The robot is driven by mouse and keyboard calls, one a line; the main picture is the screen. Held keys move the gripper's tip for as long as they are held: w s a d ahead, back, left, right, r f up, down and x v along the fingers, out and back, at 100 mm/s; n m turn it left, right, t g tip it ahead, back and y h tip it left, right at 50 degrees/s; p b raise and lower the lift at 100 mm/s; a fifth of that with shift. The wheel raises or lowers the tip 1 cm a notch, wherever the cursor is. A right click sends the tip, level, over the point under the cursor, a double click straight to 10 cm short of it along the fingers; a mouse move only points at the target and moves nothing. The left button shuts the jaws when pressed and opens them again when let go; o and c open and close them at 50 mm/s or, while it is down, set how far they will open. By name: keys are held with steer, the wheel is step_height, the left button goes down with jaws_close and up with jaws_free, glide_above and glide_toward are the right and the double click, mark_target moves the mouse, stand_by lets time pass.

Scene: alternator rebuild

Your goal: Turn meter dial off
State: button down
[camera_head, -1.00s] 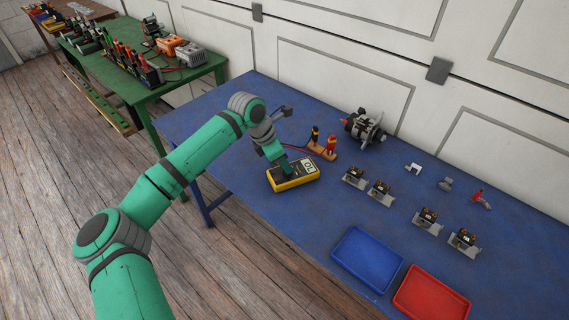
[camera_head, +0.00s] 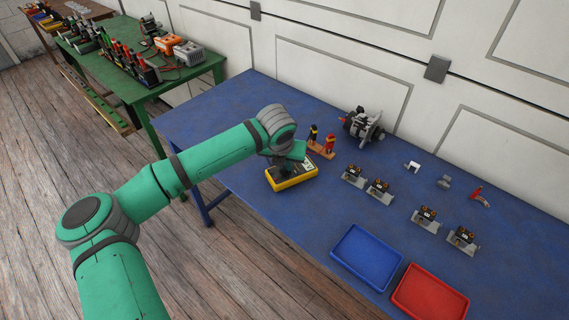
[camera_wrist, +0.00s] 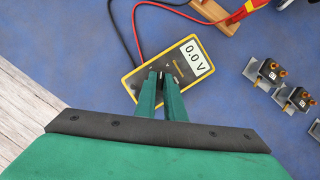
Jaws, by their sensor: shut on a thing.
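The yellow and dark multimeter (camera_head: 293,184) lies face up on the blue table. In the wrist view, the meter (camera_wrist: 180,68) has its display (camera_wrist: 199,57) lit with "0.0 V". My gripper (camera_wrist: 161,80) reaches down onto the meter's face below the display. Its two green fingers are close together and shut on the meter dial, which they mostly hide; its pointer setting cannot be read. In the head view, my wrist covers part of the meter and the fingers are hard to make out.
Probes in a wooden holder (camera_head: 320,151) stand just behind the meter, with red and black leads running to it. An alternator (camera_head: 362,127) and several small bracketed parts sit to the right. A blue tray (camera_head: 366,257) and a red tray (camera_head: 430,294) lie at the front.

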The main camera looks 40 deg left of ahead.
steer(key=n, duration=0.2)
steer(key=n+g+y, duration=0.1)
steer(key=n, duration=0.1)
steer(key=shift+w+d+y, duration=0.15)
steer(key=shift+y, duration=0.15)
steer(key=shift+n+g+y, duration=0.3)
steer(key=shift+n+g, duration=0.1)
steer(key=shift+n, duration=1.2)
steer(key=c, duration=1.8)
jaws_free()
steer(key=shift+c, duration=0.2)
steer(key=v, duration=1)
steer(key=shift+d+r, duration=0.15)
steer(key=shift+r, duration=0.25)
